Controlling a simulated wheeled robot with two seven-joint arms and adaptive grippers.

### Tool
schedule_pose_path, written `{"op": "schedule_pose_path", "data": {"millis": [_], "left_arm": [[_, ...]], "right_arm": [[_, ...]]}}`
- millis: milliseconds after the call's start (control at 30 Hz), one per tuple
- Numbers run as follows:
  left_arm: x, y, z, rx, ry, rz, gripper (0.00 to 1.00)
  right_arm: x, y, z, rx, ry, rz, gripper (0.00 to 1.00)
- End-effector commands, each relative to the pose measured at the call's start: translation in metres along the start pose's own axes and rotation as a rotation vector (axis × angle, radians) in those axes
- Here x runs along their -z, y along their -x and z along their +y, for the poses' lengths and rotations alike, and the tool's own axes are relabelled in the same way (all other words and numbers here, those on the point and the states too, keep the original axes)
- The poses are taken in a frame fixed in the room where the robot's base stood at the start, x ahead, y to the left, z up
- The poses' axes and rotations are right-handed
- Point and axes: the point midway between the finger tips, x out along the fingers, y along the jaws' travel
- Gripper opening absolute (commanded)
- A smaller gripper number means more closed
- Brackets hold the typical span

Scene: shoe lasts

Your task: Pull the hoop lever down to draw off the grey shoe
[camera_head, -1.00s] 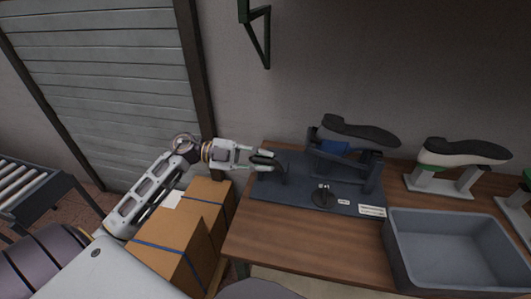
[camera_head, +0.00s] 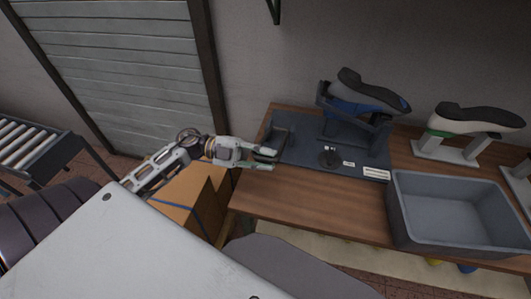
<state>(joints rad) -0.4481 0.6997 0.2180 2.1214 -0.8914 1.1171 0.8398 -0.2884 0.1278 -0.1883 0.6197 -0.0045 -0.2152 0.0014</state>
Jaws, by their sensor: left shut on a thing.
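The grey shoe (camera_head: 372,90) sits sole up and tilted, its right end lower, above the blue last (camera_head: 345,106) on the dark stand at the back of the bench. How much of the last is inside the shoe is hidden. The dark hoop lever (camera_head: 287,132) is at the left end of the dark base plate (camera_head: 310,157). My left gripper (camera_head: 270,160) is at the lever's near left side, low by the bench's left edge, shut on the lever; the fingers partly hide the contact. My right gripper is not in view.
A grey bin (camera_head: 400,225) stands at the front right of the wooden bench (camera_head: 300,195). A white and green shoe (camera_head: 475,118) is on another stand at the back right. Cardboard boxes (camera_head: 185,205) are below left.

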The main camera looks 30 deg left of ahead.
Motion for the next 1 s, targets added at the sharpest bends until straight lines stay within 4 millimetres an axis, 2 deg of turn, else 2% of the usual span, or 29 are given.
{"op": "schedule_pose_path", "data": {"millis": [33, 400, 433, 567, 867, 1000], "left_arm": [[-0.003, -0.001, 0.008, -0.011, 0.014, -0.002, 0.0], [-0.004, 0.0, 0.012, -0.016, 0.018, -0.002, 0.0], [-0.004, 0.0, 0.012, -0.016, 0.018, -0.002, 0.26], [-0.004, -0.001, 0.011, -0.015, 0.016, -0.003, 0.42], [-0.003, -0.001, 0.007, -0.009, 0.008, -0.001, 0.43], [-0.002, 0.0, 0.006, -0.008, 0.007, -0.001, 0.43]], "right_arm": [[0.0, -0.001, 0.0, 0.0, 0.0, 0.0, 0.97], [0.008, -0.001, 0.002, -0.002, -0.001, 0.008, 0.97], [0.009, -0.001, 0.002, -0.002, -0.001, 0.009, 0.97], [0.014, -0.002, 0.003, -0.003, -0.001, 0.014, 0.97], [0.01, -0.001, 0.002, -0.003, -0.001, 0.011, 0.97], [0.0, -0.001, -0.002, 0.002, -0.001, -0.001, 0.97]]}}
